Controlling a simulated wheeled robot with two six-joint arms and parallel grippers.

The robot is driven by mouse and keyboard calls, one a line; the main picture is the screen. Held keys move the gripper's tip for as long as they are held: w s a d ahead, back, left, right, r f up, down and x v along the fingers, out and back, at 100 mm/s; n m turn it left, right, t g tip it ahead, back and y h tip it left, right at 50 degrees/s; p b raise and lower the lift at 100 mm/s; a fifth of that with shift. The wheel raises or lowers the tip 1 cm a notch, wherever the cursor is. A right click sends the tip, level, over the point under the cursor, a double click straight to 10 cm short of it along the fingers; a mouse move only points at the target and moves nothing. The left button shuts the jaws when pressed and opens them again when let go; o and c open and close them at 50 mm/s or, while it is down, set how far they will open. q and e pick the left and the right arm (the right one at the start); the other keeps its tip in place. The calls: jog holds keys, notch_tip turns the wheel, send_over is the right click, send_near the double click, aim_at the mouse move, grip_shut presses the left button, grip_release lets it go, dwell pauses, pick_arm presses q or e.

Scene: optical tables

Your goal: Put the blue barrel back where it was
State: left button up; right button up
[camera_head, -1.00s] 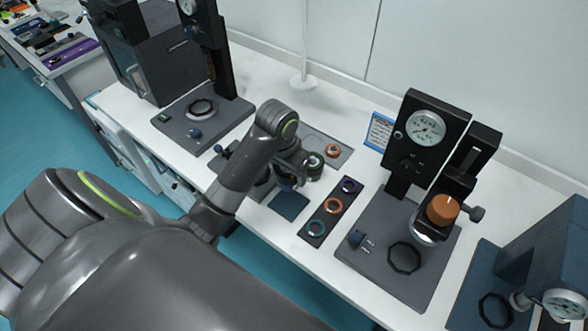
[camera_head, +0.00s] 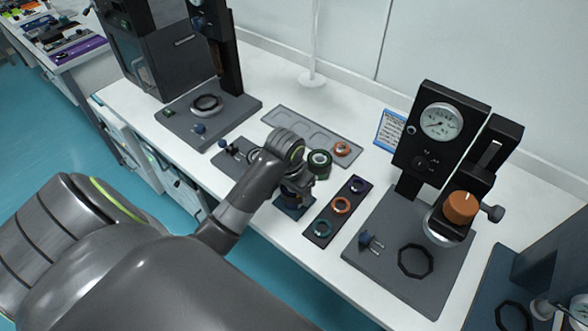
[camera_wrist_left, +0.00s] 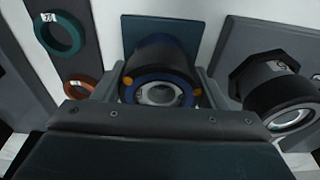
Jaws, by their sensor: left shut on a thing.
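The blue barrel (camera_wrist_left: 158,55) is a dark cylinder with a blue rim, orange dots and a pale round opening, seen in the left wrist view. My left gripper (camera_wrist_left: 160,92) is shut on it, one finger on each side. In the head view my left gripper (camera_head: 296,188) is low over the dark blue square mat (camera_head: 291,209), mostly covering it. The mat (camera_wrist_left: 190,24) shows behind the barrel in the left wrist view. I cannot tell whether the barrel touches it. My right gripper is not in view.
A black barrel with a green ring (camera_head: 320,162) stands close to the right of my gripper. A dark strip (camera_head: 322,238) with purple, orange and teal rings lies near it. A grey tray (camera_head: 290,122) is behind; a gauge press (camera_head: 438,135) stands right.

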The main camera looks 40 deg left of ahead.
pick_arm(q)
jog(key=shift+f, duration=0.1)
jog(key=o, duration=0.9)
jog(key=shift+o, duration=1.3)
jog(key=r, duration=0.2)
jog(key=r+p, duration=0.1)
jog(key=r, duration=0.4)
jog(key=shift+s+p, duration=0.4)
jog(key=r+p, duration=0.3)
jog(key=p, duration=0.1)
jog(key=shift+s+r, duration=0.35)
jog(key=shift+s, duration=0.05)
jog(key=shift+s+r+p, duration=0.15)
jog(key=shift+r+p, duration=0.6)
jog(key=shift+p, duration=0.05)
